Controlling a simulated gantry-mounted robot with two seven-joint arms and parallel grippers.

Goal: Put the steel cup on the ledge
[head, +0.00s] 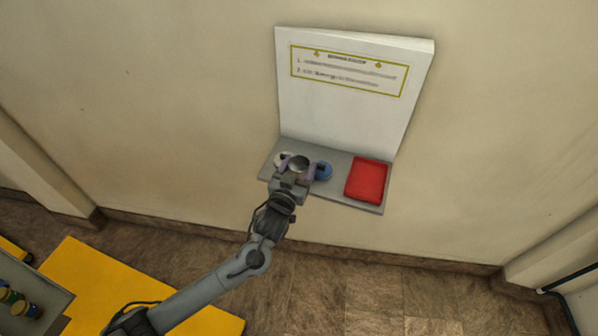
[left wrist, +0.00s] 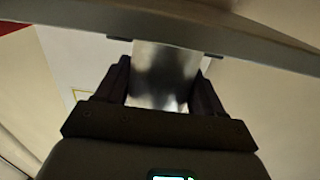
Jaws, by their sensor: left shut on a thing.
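The steel cup (head: 299,163) is between the fingers of my left gripper (head: 296,172) in the head view, over the left part of the grey ledge (head: 336,192). In the left wrist view the shiny cup (left wrist: 165,75) fills the space between the dark fingers of the left gripper (left wrist: 163,88), which is shut on it. The ledge edge (left wrist: 200,37) crosses the top of that view, in front of the cup's far end. I cannot tell whether the cup touches the ledge. My right gripper is not in view.
A blue round object (head: 323,171) is just right of the cup, and a whitish one (head: 281,160) just left. A white sign panel (head: 345,115) stands behind. A cart (head: 30,285) with several small items is at lower left.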

